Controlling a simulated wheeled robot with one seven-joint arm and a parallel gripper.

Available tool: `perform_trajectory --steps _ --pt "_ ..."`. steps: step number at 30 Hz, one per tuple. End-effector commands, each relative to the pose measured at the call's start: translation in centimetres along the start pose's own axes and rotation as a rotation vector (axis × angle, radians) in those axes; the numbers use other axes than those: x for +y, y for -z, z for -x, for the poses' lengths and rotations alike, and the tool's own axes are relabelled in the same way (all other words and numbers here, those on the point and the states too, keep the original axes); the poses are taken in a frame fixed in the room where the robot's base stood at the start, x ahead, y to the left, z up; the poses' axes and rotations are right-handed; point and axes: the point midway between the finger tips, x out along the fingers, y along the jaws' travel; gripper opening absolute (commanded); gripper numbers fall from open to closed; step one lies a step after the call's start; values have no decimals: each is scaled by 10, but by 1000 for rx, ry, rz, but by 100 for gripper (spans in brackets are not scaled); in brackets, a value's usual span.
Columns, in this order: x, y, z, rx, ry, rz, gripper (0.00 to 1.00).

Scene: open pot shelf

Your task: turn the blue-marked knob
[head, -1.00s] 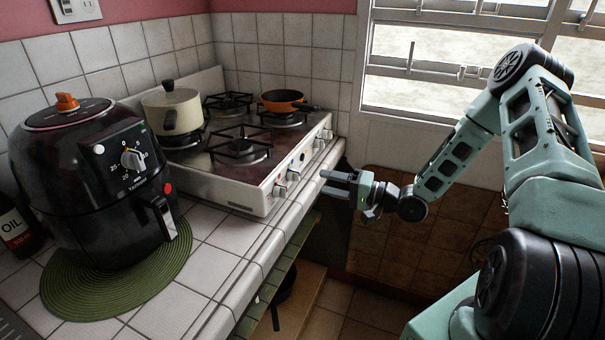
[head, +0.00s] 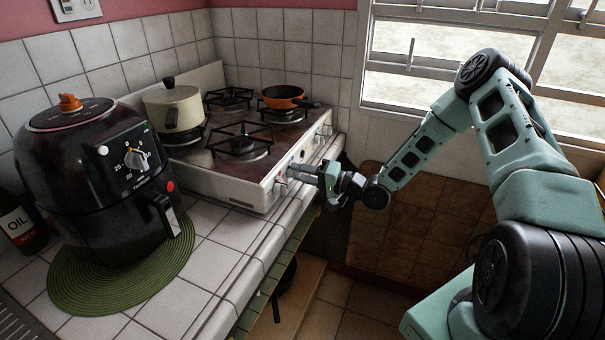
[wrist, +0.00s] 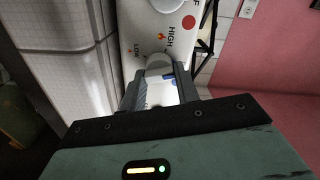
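The stove's white front panel (head: 258,195) carries a row of knobs. In the head view, a small blue mark (head: 291,158) shows on the panel just above my gripper's fingertips. My gripper (head: 292,171) points left at the panel, its tips at the knob below that mark, which they mostly hide. In the wrist view, a pale grey rounded knob (wrist: 158,61) shows at the tips of my gripper (wrist: 158,84), with a finger on each side. I cannot tell whether the fingers press on it. A red mark (wrist: 189,22) and HIGH and LOW labels show beyond.
Another knob (head: 280,188) stands close to the left of my gripper, and more knobs (head: 319,139) lie farther along the panel. The tiled counter edge (head: 268,243) runs below the panel. A pot (head: 172,109) and an orange pan (head: 283,96) stand on the stove.

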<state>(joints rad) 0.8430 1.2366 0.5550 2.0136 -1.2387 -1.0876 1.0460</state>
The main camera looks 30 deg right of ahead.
Motion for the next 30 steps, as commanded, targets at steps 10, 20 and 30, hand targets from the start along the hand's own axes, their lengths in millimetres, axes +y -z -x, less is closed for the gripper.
perform_trajectory --steps 10,20,30 --pt "1 0 0 -1 -1 25 9" --pt "3 -1 0 -2 -2 211 9" --pt "3 -2 0 -1 -1 530 9"
